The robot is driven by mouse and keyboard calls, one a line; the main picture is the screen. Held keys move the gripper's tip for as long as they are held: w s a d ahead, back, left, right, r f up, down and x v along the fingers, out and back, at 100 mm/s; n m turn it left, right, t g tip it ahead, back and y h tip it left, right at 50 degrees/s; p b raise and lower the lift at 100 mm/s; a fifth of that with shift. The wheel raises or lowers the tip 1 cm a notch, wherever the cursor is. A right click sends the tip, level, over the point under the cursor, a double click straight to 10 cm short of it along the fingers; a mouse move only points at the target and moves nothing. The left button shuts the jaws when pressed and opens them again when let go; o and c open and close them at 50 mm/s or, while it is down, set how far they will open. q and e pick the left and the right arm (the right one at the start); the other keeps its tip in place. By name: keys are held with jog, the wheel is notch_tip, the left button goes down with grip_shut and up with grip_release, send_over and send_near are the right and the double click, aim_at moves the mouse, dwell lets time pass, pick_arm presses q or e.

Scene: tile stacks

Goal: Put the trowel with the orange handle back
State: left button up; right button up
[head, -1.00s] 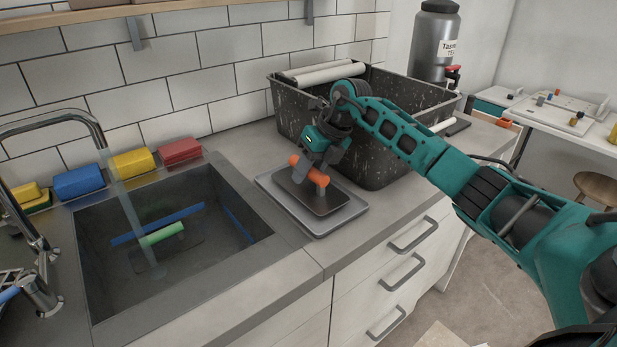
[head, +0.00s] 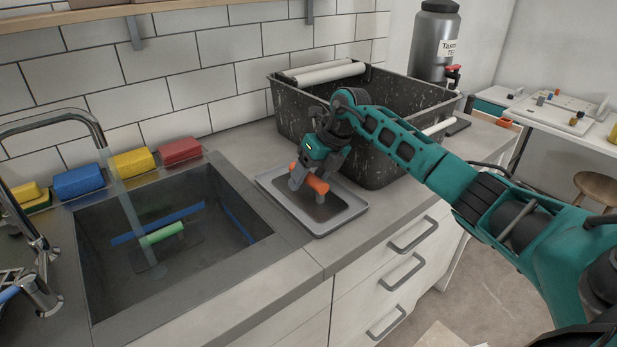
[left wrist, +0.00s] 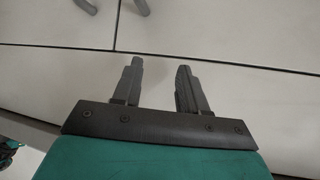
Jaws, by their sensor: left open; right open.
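The trowel has an orange handle (head: 316,183) and a dark flat plate (head: 326,208). It lies in the shallow grey tray (head: 347,218) on the counter, right of the sink. My right gripper (head: 303,180) is open at the handle, low over the tray, and partly hides the trowel. I cannot tell whether its fingers touch the handle. My left gripper (left wrist: 158,85) shows only in the left wrist view. It is open and empty, in front of pale panels.
A speckled black tub (head: 372,155) stands behind the tray, close to my right arm. The sink (head: 150,262) holds a green-handled tool (head: 165,233) under the tap stream. Coloured sponges (head: 132,163) line the sink's back edge.

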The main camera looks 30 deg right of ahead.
jog(key=v, duration=1.2)
